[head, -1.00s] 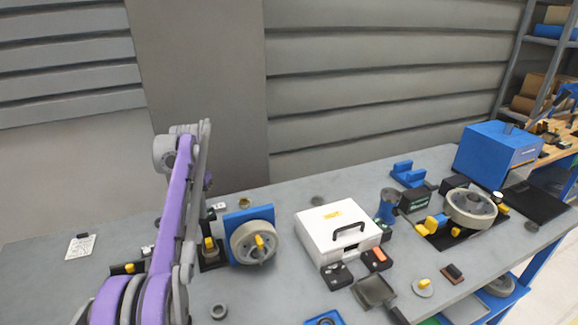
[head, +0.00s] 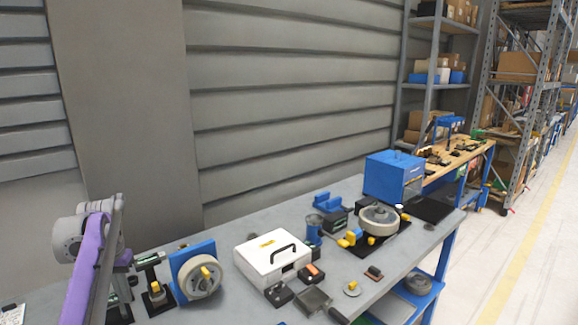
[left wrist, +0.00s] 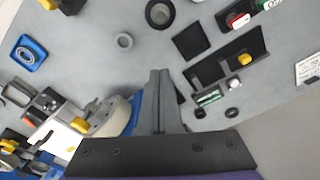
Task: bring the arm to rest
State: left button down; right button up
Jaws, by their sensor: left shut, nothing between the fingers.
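My left arm (head: 90,255), purple and grey, stands raised at the left edge of the head view, above the grey bench. In the left wrist view my left gripper (left wrist: 160,75) points over the bench with its two fingers together and nothing between them. A grey wheel on a blue bracket (head: 200,280) stands right of the arm in the head view. The same wheel (left wrist: 108,118) shows left of the fingers in the wrist view, partly hidden by the gripper mount. My right gripper is in no view.
On the bench (head: 225,235) are a white case (head: 262,262) with a black handle, a second wheel on a dark base (head: 379,220) and a blue box (head: 393,176). Small black and yellow parts lie around them. Shelves (head: 435,75) and an open floor aisle (head: 520,255) lie to the right.

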pick_arm(q)
jog(key=s+d+f+m+t, duration=0.1)
jog(key=s+d, duration=0.4)
jog(key=d, duration=0.3)
jog(key=s+d+f+t, duration=0.1)
jog(key=s+d, duration=0.4)
jog(key=d, duration=0.2)
jog(key=s+d+f+t, duration=0.1)
jog(key=s+d+f, duration=0.3)
jog(key=s+f, duration=0.2)
jog(key=s+d+f+t, duration=0.2)
jog(key=s+d+f, duration=0.3)
jog(key=s, duration=0.4)
jog(key=shift+s+f+m, duration=0.35)
jog(key=shift+f+m, duration=0.05)
jog(key=shift+f, duration=0.5)
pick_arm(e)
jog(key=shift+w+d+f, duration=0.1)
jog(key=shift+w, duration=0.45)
